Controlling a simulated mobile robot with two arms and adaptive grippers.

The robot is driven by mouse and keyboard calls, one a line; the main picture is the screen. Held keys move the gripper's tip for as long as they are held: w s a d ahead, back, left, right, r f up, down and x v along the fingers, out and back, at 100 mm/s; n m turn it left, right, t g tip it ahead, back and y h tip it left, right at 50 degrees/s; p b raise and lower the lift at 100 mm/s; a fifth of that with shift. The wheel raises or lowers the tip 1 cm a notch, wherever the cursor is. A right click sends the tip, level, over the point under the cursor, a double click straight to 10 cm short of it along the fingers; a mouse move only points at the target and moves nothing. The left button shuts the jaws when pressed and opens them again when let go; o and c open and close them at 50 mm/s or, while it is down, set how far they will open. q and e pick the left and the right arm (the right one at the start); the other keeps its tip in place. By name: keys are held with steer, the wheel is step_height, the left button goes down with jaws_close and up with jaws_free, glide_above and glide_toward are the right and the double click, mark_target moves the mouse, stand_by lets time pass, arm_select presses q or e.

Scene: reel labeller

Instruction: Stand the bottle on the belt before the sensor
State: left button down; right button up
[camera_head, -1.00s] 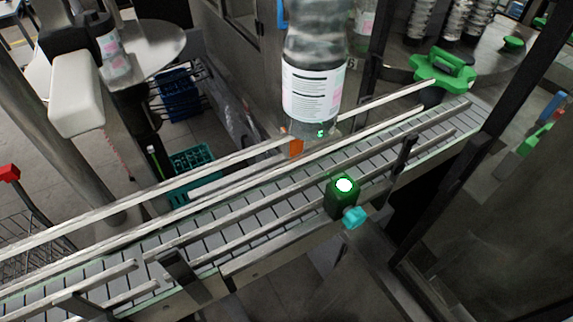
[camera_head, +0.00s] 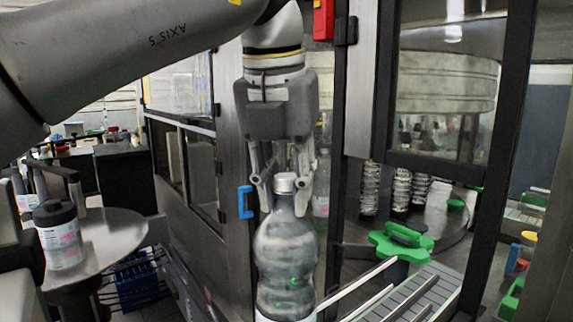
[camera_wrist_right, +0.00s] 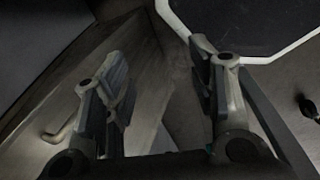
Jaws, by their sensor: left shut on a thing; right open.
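A clear ribbed bottle (camera_head: 286,250) with a grey-white cap hangs upright in the middle of the head view. My left gripper (camera_head: 283,193) is above it, its fingers shut around the cap and neck. The bottle's label shows only at its top edge and its base is cut off, so I cannot tell whether it touches the belt. The slatted belt (camera_head: 428,292) with its rails shows at the lower right. The sensor is out of the head view now. My right gripper (camera_wrist_right: 162,85) is open and empty in the right wrist view.
A green star-shaped part (camera_head: 401,243) lies at the belt's far end, before several clear bottles (camera_head: 401,189) inside the machine. A dark door post (camera_head: 497,150) stands at right. A round table (camera_head: 113,238) with a dark-lidded labelled container (camera_head: 58,235) is at left.

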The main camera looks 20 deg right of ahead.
mark_target(287, 266)
arm_select(q)
step_height(287, 266, down, 7)
steer(key=shift+f, duration=0.1)
step_height(287, 266, down, 3)
steer(key=shift+s+f+p, duration=0.1)
steer(key=shift+p, duration=0.45)
steer(key=shift+f, duration=0.4)
steer(key=shift+f, duration=0.1)
steer(key=c, duration=1.6)
jaws_free()
steer(key=shift+f, duration=0.2)
steer(key=o, duration=0.4)
steer(key=shift+s, duration=0.1)
steer(key=shift+o, duration=0.2)
steer(key=shift+r, duration=0.15)
